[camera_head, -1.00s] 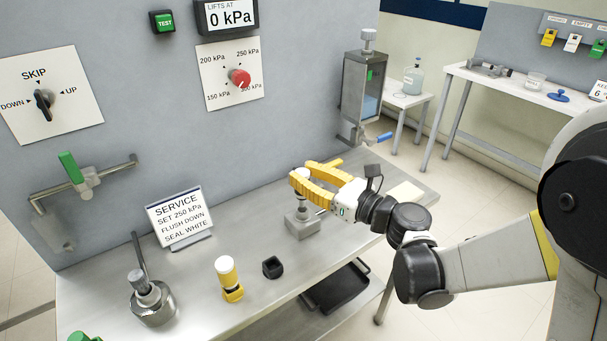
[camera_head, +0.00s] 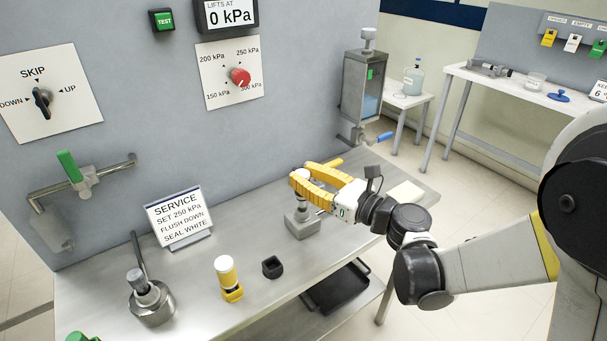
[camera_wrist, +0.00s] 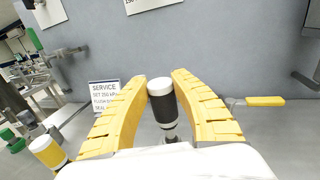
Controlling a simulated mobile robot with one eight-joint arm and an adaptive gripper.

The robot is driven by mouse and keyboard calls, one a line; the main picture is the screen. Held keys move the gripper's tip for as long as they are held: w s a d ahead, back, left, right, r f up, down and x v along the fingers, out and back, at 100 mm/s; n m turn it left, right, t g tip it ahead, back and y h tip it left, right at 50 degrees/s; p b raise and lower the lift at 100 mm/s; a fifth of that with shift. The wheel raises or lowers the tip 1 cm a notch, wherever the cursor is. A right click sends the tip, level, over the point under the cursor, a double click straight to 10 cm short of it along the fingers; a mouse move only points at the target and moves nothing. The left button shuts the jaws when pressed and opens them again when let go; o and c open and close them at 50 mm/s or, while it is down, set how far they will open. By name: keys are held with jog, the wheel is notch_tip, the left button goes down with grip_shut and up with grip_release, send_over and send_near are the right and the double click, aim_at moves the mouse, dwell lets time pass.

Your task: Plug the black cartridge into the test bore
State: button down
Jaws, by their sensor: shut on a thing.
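The black cartridge (camera_wrist: 163,106) has a white top and stands roughly upright between the yellow fingers of my gripper (camera_wrist: 160,92) in the wrist view. My gripper (camera_head: 306,178) is shut on it. In the head view the fingers hide most of the cartridge; only its white top (camera_head: 302,172) shows. A grey metal block (camera_head: 302,224) with a metal post sits on the bench directly below the gripper, apparently the test bore. A metal piece shows under the cartridge in the wrist view. I cannot tell whether the cartridge is in the bore.
A yellow cartridge (camera_head: 226,268) stands in a yellow holder, beside an empty black holder (camera_head: 272,266). A metal pot (camera_head: 151,304) with a lever and a service sign (camera_head: 178,215) stand further left. The wall panel rises behind. A black tray (camera_head: 340,288) lies below the bench edge.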

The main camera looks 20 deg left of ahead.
jog(key=shift+f+b, duration=0.35)
jog(key=shift+f, duration=1.05)
jog(key=c, duration=1.1)
grip_release()
jog(key=v, duration=1.2)
